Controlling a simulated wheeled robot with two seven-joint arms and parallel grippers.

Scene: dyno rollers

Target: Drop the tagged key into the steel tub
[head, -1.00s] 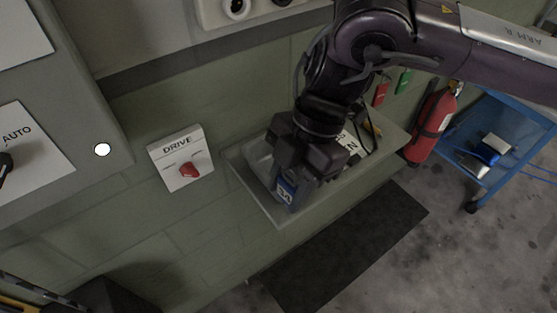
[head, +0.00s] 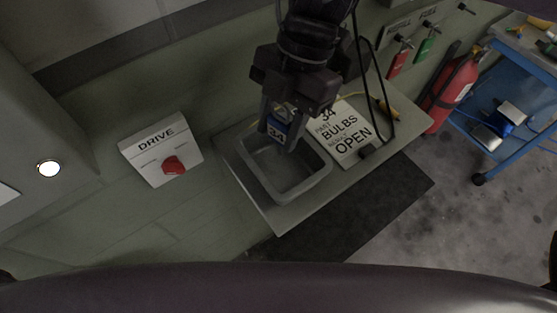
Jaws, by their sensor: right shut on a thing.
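The steel tub (head: 305,190) is a grey, open, rounded rectangular tub on a shelf against the green wall. Its visible inside looks empty. The key itself is not clearly visible. My left gripper is not in view.
A sign reading "BULBS OPEN" (head: 342,137) lies right of the tub, with a black cable across the shelf. A DRIVE box (head: 160,150) with a red knob is on the left. Red (head: 399,62) and green (head: 425,47) tags hang behind. A fire extinguisher (head: 450,92) and blue cart (head: 520,150) stand right.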

